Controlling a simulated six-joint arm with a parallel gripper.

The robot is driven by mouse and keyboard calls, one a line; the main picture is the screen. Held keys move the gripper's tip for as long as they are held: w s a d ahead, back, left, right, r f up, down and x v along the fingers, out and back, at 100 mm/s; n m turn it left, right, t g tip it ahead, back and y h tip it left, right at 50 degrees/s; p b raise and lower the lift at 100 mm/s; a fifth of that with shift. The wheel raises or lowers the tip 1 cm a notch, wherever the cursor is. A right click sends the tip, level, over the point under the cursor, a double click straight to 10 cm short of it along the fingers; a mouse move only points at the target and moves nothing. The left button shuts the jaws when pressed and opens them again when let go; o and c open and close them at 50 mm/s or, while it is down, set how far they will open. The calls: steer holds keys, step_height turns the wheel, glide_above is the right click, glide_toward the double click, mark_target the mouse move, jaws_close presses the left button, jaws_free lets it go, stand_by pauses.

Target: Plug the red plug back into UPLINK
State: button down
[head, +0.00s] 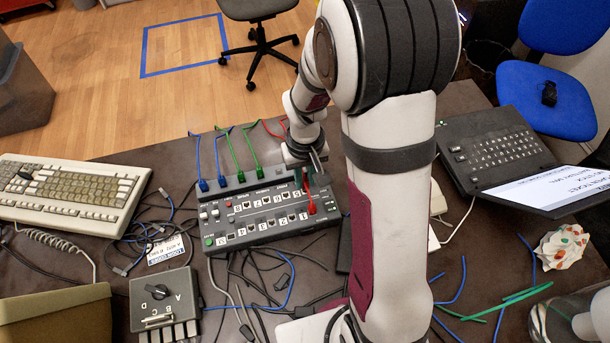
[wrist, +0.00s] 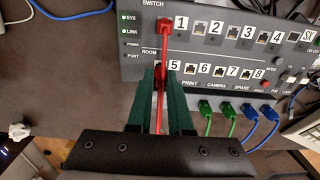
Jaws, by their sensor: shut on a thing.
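The red plug (head: 311,208) sits at the front-right of the grey switch box (head: 262,232). In the wrist view the red plug (wrist: 165,25) is at port 1, and its red cable (wrist: 163,50) runs back between my fingers. My gripper (head: 318,178) is over the right part of the box. No UPLINK label is legible; PRINT, CAMERA and SPARE are readable, and my fingers cover the panel beside PRINT.
A keyboard (head: 70,190) stands left, a selector box (head: 160,300) front left, a laptop (head: 490,150) right. Loose cables (head: 262,290) clutter the front.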

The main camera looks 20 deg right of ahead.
steer(key=shift+f, duration=0.65)
stand_by(0.7)
steer(key=c, duration=0.8)
jaws_free()
steer(key=shift+o, duration=0.2)
step_height(320, 180, up, 16)
steer(key=shift+f, duration=0.1)
steer(key=s+a+m+y, duration=0.1)
steer(key=s+a+m, duration=0.1)
steer(key=s, duration=0.8)
steer(key=s+a+m, duration=0.1)
steer(key=s+m, duration=0.2)
steer(key=s, duration=0.7)
steer(key=shift+a+r+m+y, duration=0.25)
steer(key=shift+a+m+y, duration=0.05)
steer(key=shift+a+y, duration=0.1)
